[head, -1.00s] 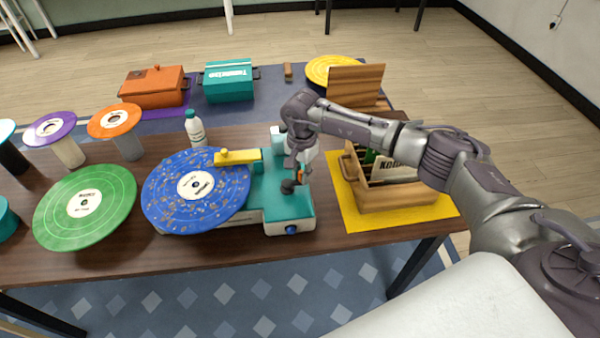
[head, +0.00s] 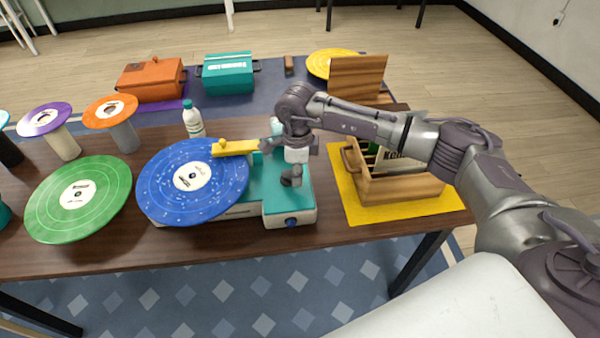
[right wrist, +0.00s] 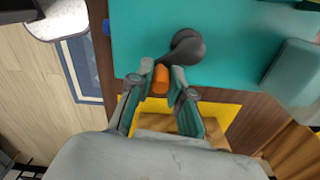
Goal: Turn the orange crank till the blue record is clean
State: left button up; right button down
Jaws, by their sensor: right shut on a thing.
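The blue record (head: 193,180) lies on the teal-and-white cleaning machine (head: 290,205), with small pale specks on its surface. A yellow arm (head: 235,147) reaches over the record's far right edge. My right gripper (right wrist: 161,76) is shut on the orange crank handle (right wrist: 160,84), which sits between its two fingers in the right wrist view. The crank's dark arm and hub (right wrist: 188,47) stand on the teal top. In the head view my right gripper comes down over the machine and hides the orange handle. My left gripper is not in view.
A green record (head: 78,198) lies left of the machine. A white bottle (head: 193,122) stands behind. A wooden crate (head: 400,190) on a yellow mat (head: 350,207) is at the right. Orange (head: 150,82) and teal (head: 228,75) boxes stand at the back.

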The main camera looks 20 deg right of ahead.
jog(key=m, duration=0.2)
jog(key=a+m+b, duration=0.1)
jog(key=a+m, duration=0.1)
jog(key=m, duration=0.1)
jog(key=shift+s+f+m+b, duration=0.1)
jog(key=shift+s+m+b, duration=0.05)
jog(key=shift+m+b, duration=0.2)
jog(key=m, duration=0.1)
jog(key=a+m+b, duration=0.1)
jog(key=m, duration=0.1)
jog(key=shift+w, duration=0.2)
jog(key=shift+w+a+m, duration=0.1)
jog(key=shift+a+m, duration=0.1)
jog(key=shift+m, duration=0.5)
jog(key=shift+w+a+m, duration=0.1)
jog(key=shift+a+m, duration=0.1)
jog(key=shift+m, duration=0.45)
jog(key=c, duration=1.1)
grip_release()
jog(key=shift+o, duration=0.2)
jog(key=shift+r, duration=0.25)
notch_tip(320, 180, up, 12)
jog(key=shift+f, duration=0.1)
